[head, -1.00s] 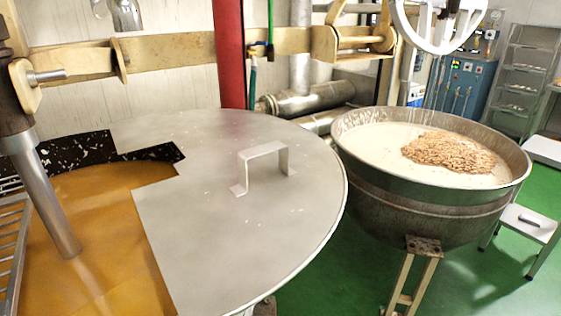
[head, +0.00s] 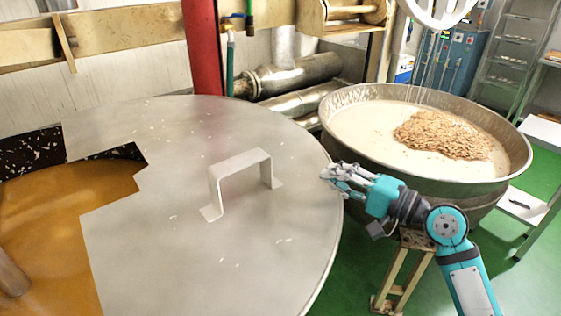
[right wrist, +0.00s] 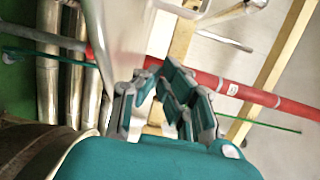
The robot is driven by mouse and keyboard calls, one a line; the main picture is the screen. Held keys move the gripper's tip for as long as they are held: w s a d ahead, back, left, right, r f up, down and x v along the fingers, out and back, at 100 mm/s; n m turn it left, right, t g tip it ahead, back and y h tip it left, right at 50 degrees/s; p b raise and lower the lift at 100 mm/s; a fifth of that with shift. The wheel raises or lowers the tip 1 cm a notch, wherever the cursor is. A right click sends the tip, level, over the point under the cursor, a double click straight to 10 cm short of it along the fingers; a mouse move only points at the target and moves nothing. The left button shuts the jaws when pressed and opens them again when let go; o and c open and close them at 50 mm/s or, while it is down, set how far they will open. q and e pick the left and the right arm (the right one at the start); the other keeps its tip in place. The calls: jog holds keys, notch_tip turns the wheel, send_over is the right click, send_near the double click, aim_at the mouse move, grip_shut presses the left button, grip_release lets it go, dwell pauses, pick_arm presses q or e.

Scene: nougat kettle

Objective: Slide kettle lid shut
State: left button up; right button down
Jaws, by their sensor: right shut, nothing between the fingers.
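The grey metal kettle lid (head: 165,255) covers the right part of the kettle in the head view. Its stepped left edge leaves a gap where the orange-brown mass (head: 45,215) shows. A bent-strip handle (head: 240,164) stands upright on the lid. My right gripper (head: 327,173) is at the lid's right rim, to the right of the handle and apart from it. It is shut and empty. In the right wrist view the fingers (right wrist: 160,88) are close beside the lid's pale edge (right wrist: 118,38). Whether they touch it I cannot tell. My left gripper is not in view.
A second round kettle (head: 335,140) with white mass and a heap of nuts (head: 445,136) stands right of the lid, just behind my right arm. A red column (head: 203,50) and metal pipes (head: 290,80) are behind. Green floor is open at lower right.

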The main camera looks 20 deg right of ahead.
aim_at(285, 183)
jog(key=shift+w+a+r, duration=0.1)
jog(key=shift+w+a, duration=0.05)
jog(key=shift+w, duration=0.2)
jog(key=shift+w+a+r+p, duration=0.1)
jog(key=shift+w+r+p, duration=0.1)
jog(key=shift+p, duration=0.2)
jog(key=p+x, duration=0.1)
jog(key=x, duration=0.2)
jog(key=shift+r, duration=0.15)
jog(key=p+x, duration=0.1)
jog(key=x, duration=0.3)
jog(key=shift+a, duration=0.1)
jog(key=a, duration=0.1)
jog(key=a+p, duration=0.1)
jog(key=a, duration=0.1)
jog(key=shift+s+f, duration=0.2)
jog(key=shift+s, duration=0.2)
jog(key=shift+s+a+p, duration=0.2)
jog(key=shift+a+p, duration=0.1)
jog(key=shift+a, duration=0.1)
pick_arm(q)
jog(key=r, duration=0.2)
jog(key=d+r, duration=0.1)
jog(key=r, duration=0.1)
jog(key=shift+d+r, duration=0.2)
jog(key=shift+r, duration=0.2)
pick_arm(e)
jog(key=shift+w+f, duration=0.1)
jog(key=shift+f, duration=0.05)
